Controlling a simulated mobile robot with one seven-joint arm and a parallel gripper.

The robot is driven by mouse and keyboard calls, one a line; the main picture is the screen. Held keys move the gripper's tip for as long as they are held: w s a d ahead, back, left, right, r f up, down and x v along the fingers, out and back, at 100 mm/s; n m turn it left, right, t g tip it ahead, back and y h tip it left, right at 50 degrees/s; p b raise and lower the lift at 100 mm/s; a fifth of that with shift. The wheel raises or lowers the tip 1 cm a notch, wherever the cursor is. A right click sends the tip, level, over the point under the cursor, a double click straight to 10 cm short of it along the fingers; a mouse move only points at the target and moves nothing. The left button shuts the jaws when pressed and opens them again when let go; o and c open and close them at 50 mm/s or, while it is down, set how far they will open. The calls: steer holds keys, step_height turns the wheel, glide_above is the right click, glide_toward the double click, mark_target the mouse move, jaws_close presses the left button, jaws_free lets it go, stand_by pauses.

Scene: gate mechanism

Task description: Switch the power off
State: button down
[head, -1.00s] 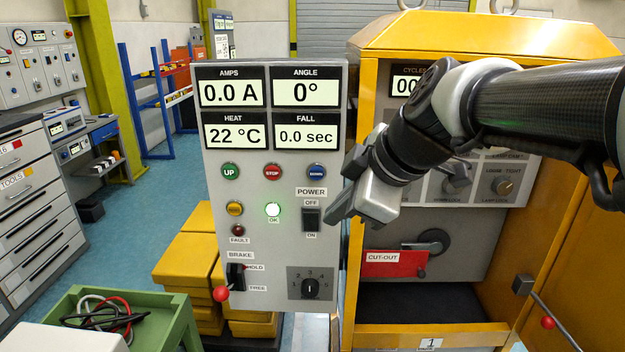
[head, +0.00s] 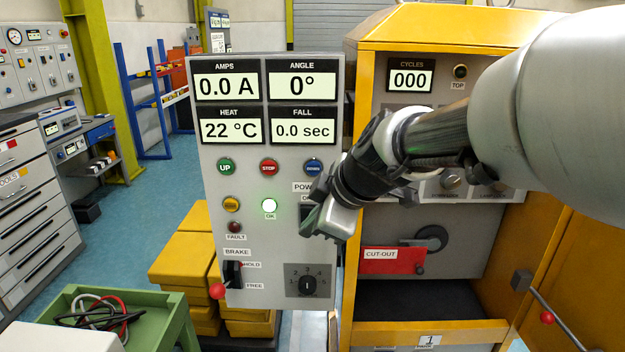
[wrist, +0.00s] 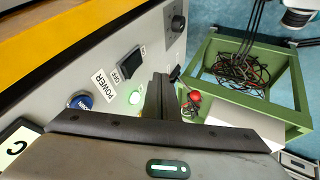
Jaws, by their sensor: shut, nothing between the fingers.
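The grey control panel (head: 215,270) carries a black power rocker switch (wrist: 130,63) with an OFF label beside it. In the head view my gripper (head: 318,228) covers most of the switch and its labels. My gripper is shut and empty, in front of the panel at the switch's height. In the wrist view its fingers (wrist: 160,95) show beside the switch, over the area near the OK light. I cannot tell whether they touch the panel. The OK light (head: 270,205) glows green and the amps display (head: 227,87) reads 0.0 A. The rocker's position is unclear.
The blue button (head: 314,167) is just above the gripper. A red-knobbed brake lever (head: 218,291) and a rotary dial (head: 308,285) are lower on the panel. The yellow cabinet (head: 440,40) stands right. A green cart (head: 180,322) with cables is at lower left.

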mark_target(310, 208)
steer(key=shift+w+p, duration=0.35)
steer(key=shift+w, duration=1.8)
steer(key=shift+a+r, duration=0.1)
steer(key=shift+w+r+g+p, duration=0.4)
steer(key=shift+w+r+p, duration=0.1)
steer(key=shift+p, duration=0.75)
steer(key=shift+f+b, duration=0.45)
steer(key=shift+s+r, duration=0.1)
steer(key=shift+r, duration=0.1)
steer(key=shift+r, duration=0.65)
